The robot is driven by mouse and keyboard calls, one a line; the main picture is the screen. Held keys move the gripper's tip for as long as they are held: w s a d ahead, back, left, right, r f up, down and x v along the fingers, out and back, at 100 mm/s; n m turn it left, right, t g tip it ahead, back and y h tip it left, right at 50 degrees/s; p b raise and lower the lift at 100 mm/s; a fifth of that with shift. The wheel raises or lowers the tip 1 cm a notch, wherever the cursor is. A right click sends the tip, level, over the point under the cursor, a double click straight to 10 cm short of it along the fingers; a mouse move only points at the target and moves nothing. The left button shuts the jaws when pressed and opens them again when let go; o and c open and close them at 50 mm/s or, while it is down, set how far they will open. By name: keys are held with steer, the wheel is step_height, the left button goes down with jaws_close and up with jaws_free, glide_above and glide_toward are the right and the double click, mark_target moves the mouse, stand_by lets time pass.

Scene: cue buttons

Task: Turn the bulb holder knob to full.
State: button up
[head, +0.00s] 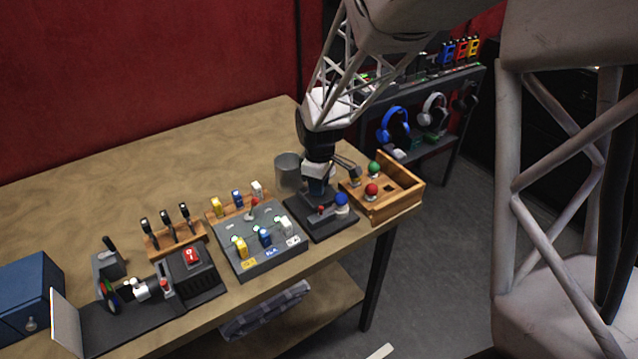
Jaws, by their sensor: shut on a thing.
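The bulb holder (325,226) is a dark block near the table's right front edge. A round blue bulb (341,200) sits upright at its front right, and a small red piece (320,210) shows beside it. My gripper (317,190) points down over the back left part of the holder. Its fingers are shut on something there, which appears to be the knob. The knob itself is hidden by the fingers, so its turn angle cannot be seen.
A wooden box (405,203) with a red bulb (371,189) and a green bulb (374,167) stands close on the right. A grey panel (270,262) with coloured switches is close on the left. A grey cup (288,172) stands behind. The table's back left is clear.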

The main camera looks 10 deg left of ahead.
steer(key=m, duration=1.1)
steer(key=shift+m, duration=0.3)
steer(key=m, duration=1)
steer(key=shift+m, duration=0.3)
steer(key=o, duration=0.9)
steer(key=shift+r, duration=0.1)
steer(key=shift+r, duration=3.85)
